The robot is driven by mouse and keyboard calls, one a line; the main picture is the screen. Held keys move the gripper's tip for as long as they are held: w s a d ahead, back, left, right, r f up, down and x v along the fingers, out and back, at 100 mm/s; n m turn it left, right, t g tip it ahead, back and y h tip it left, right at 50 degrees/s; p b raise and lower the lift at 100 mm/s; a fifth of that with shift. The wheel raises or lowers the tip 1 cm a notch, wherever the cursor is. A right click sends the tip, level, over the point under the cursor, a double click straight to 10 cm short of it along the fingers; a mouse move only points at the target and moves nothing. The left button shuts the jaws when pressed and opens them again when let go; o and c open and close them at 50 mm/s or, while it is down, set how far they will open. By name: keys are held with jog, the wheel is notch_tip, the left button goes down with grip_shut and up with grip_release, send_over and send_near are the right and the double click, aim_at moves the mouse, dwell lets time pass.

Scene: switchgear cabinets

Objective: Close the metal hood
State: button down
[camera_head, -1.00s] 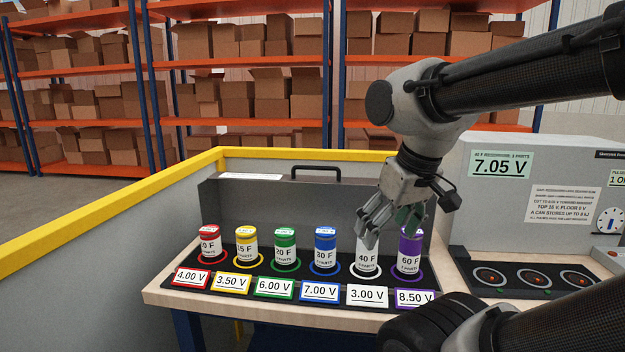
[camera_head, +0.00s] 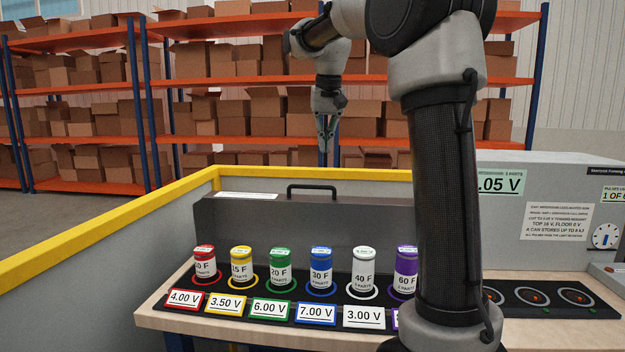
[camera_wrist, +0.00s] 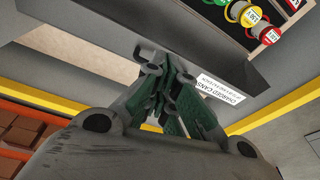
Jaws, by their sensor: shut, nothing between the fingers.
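The metal hood (camera_head: 370,224) is a grey panel standing upright behind the row of cans, so it is open. A dark bar handle (camera_head: 312,187) sits on its top edge. In the wrist view the hood (camera_wrist: 100,20) runs across the top as a grey band, with a white label (camera_wrist: 220,88) beside my fingers. My gripper (camera_head: 326,147) hangs fingers down above and behind the handle, apart from it in the head view. Its fingers (camera_wrist: 165,75) are together and hold nothing.
Several coloured cans (camera_head: 280,268) stand on a black tray with voltage cards in front. A yellow-topped wall (camera_head: 380,174) runs behind the hood. A grey machine (camera_head: 560,200) with round sockets stands at right. Shelves of boxes (camera_head: 210,60) are farther back.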

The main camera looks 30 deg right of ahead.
jog(key=w+d+f+m+g, duration=0.1)
jog(key=w+d+f, duration=0.1)
jog(key=w, duration=0.5)
jog(key=w+d+f+m, duration=0.1)
jog(key=w+d+f, duration=0.1)
jog(key=w, duration=0.5)
jog(key=shift+s+a+f, duration=0.25)
jog(key=shift+s+f, duration=0.05)
jog(key=shift+f, duration=1.2)
jog(key=shift+s+a+f, duration=0.2)
jog(key=shift+s+f, duration=0.05)
jog(key=shift+f, duration=1.25)
jog(key=shift+s+a+f, duration=0.25)
jog(key=shift+s+f, duration=0.05)
jog(key=shift+f, duration=1.2)
